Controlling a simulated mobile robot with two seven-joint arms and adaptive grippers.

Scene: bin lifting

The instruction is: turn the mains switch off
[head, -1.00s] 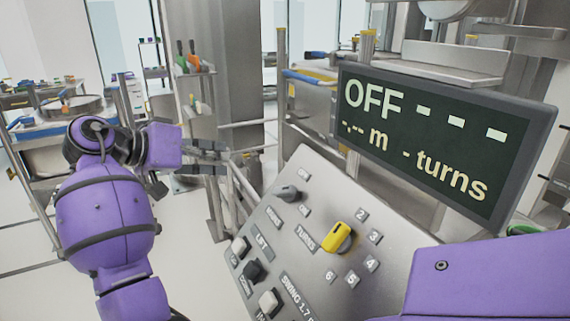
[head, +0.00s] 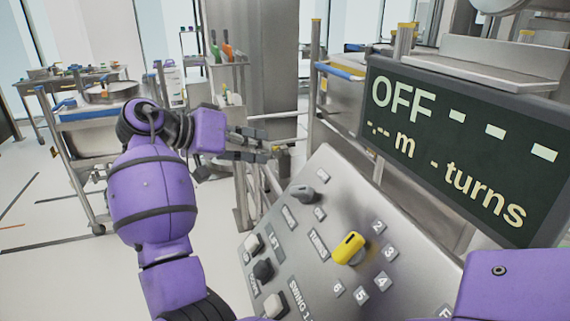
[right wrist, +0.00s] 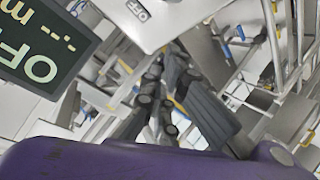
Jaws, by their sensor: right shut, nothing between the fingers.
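The mains switch is a grey rotary knob (head: 302,193) at the upper left of the sloping metal control panel (head: 335,170). Small labels sit beside it; I cannot tell which one its handle points to. The display (head: 455,150) above reads OFF, with dashes for metres and turns. My right gripper (head: 264,147) is shut and empty, in the air just beyond the panel's upper left edge, up and left of the knob and apart from it. Its dark fingers (right wrist: 172,100) show in the right wrist view, near a panel corner with an OFF label (right wrist: 137,10). My left gripper is out of view.
A yellow turns knob (head: 348,247) with numbered labels sits lower right of the grey knob. Several push buttons (head: 263,269) line the panel's lower left. Metal railings (head: 285,128) stand behind my right gripper. A wheeled cart (head: 95,120) stands at left.

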